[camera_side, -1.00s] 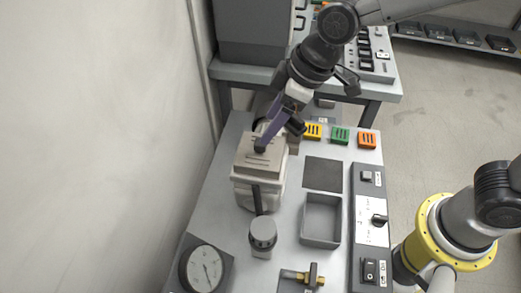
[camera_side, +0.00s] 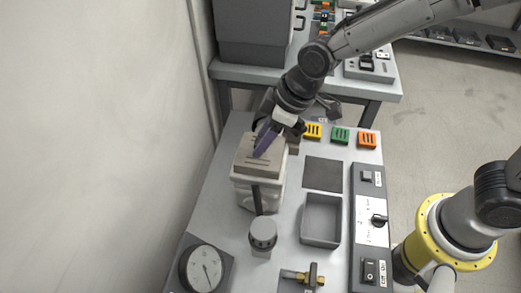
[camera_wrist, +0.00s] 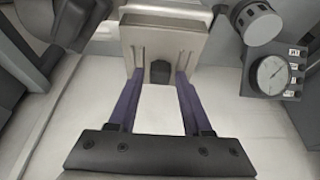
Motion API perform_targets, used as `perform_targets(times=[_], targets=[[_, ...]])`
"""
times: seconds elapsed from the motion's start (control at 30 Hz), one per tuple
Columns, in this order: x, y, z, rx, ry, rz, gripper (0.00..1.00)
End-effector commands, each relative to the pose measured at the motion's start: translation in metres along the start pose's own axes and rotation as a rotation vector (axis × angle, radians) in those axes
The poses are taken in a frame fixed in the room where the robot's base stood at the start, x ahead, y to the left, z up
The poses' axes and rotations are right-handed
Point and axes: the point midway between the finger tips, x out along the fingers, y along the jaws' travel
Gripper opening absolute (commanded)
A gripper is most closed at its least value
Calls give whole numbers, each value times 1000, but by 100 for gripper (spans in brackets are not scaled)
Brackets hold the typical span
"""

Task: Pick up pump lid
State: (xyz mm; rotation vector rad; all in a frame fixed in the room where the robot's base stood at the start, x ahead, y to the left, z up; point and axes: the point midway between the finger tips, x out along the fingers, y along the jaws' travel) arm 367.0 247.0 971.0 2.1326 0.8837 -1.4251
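The pump lid (camera_side: 250,163) is a beige-grey slotted cap. It sits on top of the pale pump body (camera_side: 262,190) at the left of the bench in the side view. My gripper (camera_side: 260,154) is tilted, with its purple fingers over the lid's upper part; contact cannot be told. In the wrist view the two fingers of my gripper (camera_wrist: 158,78) are spread apart with nothing held. Their tips overlap the lower part of a beige-grey block (camera_wrist: 165,40), probably the pump, with a dark square piece between them.
A grey open bin (camera_side: 322,222) and a dark flat pad (camera_side: 323,174) lie right of the pump. A grey cylindrical cap (camera_side: 263,234) and a gauge (camera_side: 203,268) stand in front. Yellow, green (camera_side: 340,136) and orange blocks line the back. A wall rises at left.

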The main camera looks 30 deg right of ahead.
Motion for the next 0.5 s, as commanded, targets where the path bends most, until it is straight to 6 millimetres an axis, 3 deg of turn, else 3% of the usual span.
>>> perform_targets(times=[0.03, 0.27, 0.5], targets=[[0, 0, 0, 0, 0, 0, 39], [0, 0, 0, 0, 0, 0, 0], [-1, 0, -1, 0, 3, 1, 0]])
